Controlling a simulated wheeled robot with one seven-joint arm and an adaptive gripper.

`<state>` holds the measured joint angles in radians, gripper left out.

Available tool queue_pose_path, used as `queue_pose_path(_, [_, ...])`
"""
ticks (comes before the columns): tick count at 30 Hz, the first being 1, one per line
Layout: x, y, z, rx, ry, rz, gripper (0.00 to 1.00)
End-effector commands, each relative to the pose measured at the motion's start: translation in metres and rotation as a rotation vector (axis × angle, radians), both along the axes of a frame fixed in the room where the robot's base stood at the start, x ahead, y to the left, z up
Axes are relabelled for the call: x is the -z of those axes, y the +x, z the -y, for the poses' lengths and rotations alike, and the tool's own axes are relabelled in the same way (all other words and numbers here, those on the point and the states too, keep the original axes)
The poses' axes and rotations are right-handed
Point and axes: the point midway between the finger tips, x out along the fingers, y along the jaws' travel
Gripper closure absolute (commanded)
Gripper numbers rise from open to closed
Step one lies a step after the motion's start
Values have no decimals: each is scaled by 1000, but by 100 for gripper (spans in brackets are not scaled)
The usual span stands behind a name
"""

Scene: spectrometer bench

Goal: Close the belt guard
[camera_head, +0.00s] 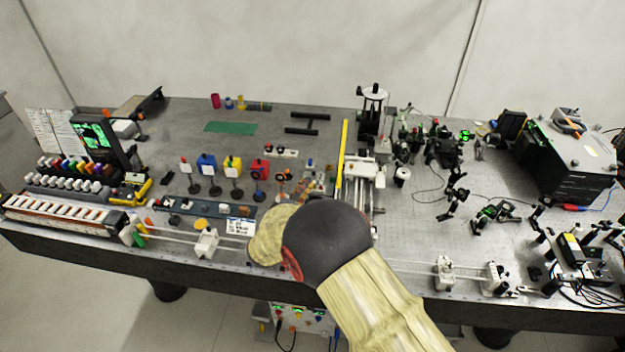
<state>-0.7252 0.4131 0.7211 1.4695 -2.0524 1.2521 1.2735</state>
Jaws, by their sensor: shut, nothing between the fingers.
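A long thin yellow strip (343,158) stands along the left side of a pale mechanism with rails (362,182) near the middle of the bench. It is the part that looks most like the belt guard, but I cannot tell for sure. It appears raised, with its far end clear of the mechanism. My arm reaches in from the bottom, and its dark round joint and yellow links cover the bench front just below the mechanism. My gripper does not show; the arm hides it or it is out of view. The near end of the mechanism is partly hidden too.
The dark bench top (300,110) is crowded. Several coloured blocks on stands are left of the mechanism. A black-framed device (372,112) stands behind it. Optics mounts and a dark box (568,160) fill the right. White rails run along the front edge.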

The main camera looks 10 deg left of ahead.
Motion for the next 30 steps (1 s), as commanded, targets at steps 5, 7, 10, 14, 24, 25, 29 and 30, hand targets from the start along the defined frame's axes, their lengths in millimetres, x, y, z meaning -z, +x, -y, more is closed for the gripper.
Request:
queue_pose_path(5, [-1, 32, 11, 5, 0, 0, 100])
queue_pose_path(7, [0, 46, 15, 4, 0, 0, 100])
queue_pose_path(10, [1, 65, 20, 4, 0, 0, 100])
queue_pose_path(14, [3, 84, 29, 5, -2, -1, 100])
queue_pose_path(24, [9, 80, 62, 3, -1, -1, 100])
queue_pose_path(25, [9, 80, 63, 2, -1, -1, 100])
queue_pose_path(29, [10, 80, 64, 1, -1, 0, 100])
queue_pose_path(30, [10, 80, 63, 1, -1, 0, 100])
